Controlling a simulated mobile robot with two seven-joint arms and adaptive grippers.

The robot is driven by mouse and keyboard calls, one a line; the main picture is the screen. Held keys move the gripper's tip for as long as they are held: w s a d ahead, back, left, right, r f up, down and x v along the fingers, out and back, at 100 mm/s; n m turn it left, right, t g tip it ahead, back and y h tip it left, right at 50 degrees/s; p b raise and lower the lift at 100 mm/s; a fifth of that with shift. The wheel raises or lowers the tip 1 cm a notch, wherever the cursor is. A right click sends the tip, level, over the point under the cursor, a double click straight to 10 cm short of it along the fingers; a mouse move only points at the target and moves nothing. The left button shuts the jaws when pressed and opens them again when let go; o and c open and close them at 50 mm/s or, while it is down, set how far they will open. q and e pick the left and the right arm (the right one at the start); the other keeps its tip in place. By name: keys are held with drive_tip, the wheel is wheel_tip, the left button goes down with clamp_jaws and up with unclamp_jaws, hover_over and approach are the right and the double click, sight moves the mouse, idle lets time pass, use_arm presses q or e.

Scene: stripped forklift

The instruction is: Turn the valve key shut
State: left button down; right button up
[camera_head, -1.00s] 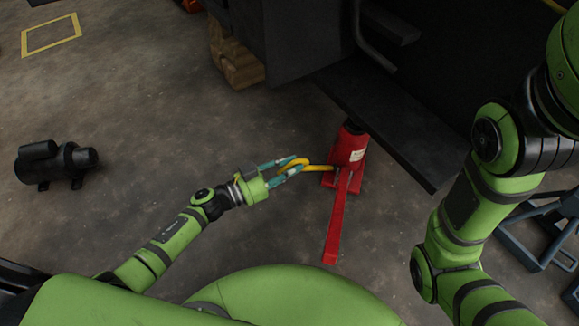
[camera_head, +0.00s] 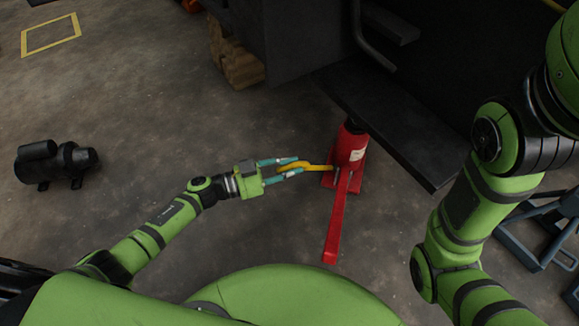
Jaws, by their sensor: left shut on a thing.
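The yellow valve key (camera_head: 316,168) sticks out to the left from the base of the red bottle jack (camera_head: 350,148). The loop of the key lies between the fingertips of my left gripper (camera_head: 291,168), which is shut on it. The fingers partly hide the loop. The jack stands upright on the floor under the edge of the forklift, and its long red handle (camera_head: 336,222) slopes down toward me. My right arm comes in at the right, but its gripper is out of view.
The dark forklift body (camera_head: 385,125) overhangs the jack at the upper right. Wooden blocks (camera_head: 236,62) support it at the back. A black motor (camera_head: 57,163) lies on the floor at the left. A blue-grey metal frame (camera_head: 535,235) stands at the right. The floor between is clear.

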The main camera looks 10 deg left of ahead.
use_arm(q)
drive_tip(key=m+g, duration=0.1)
drive_tip(key=m, duration=0.1)
drive_tip(key=m+g, duration=0.3)
drive_tip(key=m, duration=0.2)
drive_tip(key=shift+w+a+f+g, duration=0.1)
drive_tip(key=shift+a+f+g, duration=0.15)
drive_tip(key=shift+a+g, duration=0.05)
drive_tip(key=m+g, duration=0.1)
drive_tip(key=m, duration=0.2)
drive_tip(key=m+g+y, duration=0.1)
drive_tip(key=m+g, duration=0.1)
drive_tip(key=m, duration=0.1)
drive_tip(key=shift+a+g+y, duration=0.15)
drive_tip(key=shift+g+y, duration=0.15)
drive_tip(key=shift+f, duration=0.1)
drive_tip(key=c, duration=1.1)
unclamp_jaws()
drive_tip(key=shift+o, duration=0.2)
drive_tip(key=shift+m, duration=0.3)
drive_tip(key=v, duration=1.1)
drive_tip(key=shift+a+r, duration=0.25)
drive_tip(key=shift+a, duration=0.1)
